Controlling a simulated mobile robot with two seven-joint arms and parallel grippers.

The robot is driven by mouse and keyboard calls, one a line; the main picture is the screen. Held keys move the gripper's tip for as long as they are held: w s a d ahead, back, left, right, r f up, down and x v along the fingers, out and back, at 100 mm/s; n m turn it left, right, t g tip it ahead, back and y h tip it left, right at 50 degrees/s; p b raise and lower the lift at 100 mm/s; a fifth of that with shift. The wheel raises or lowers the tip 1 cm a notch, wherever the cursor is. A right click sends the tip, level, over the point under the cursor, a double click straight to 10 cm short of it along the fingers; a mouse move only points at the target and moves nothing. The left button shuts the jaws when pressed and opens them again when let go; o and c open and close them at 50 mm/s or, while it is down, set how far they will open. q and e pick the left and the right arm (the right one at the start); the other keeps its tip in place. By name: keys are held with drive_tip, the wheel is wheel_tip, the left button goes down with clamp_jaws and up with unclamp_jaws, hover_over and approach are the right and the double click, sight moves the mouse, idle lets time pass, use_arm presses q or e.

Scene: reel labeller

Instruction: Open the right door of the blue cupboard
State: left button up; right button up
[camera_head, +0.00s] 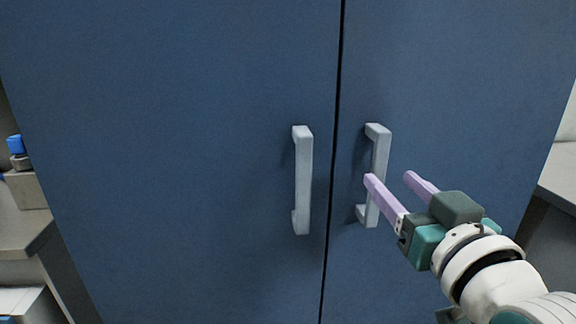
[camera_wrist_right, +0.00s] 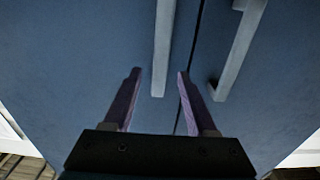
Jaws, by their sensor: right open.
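The blue cupboard fills the head view, with its left door (camera_head: 190,150) and right door (camera_head: 460,90) both closed along a dark seam. The right door has a grey vertical bar handle (camera_head: 380,158); it also shows at the upper right of the wrist view (camera_wrist_right: 238,50). My right gripper (camera_head: 388,177) is open and empty, its two lilac fingers pointing at the doors close to this handle. In the head view one finger hides part of the handle. In the wrist view the handle lies to the right of both fingers, not between them. My left gripper is not in view.
The left door's matching handle (camera_head: 303,180) is just left of the seam; in the wrist view it (camera_wrist_right: 163,45) lines up with the gap between my fingers. A grey counter (camera_head: 22,225) with a blue-topped item (camera_head: 16,146) stands left; another surface (camera_head: 560,175) is at the right edge.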

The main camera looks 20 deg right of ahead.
sight(380, 170)
drive_tip(key=x, duration=0.5)
drive_tip(key=shift+w, duration=0.35)
clamp_jaws()
idle(1.1)
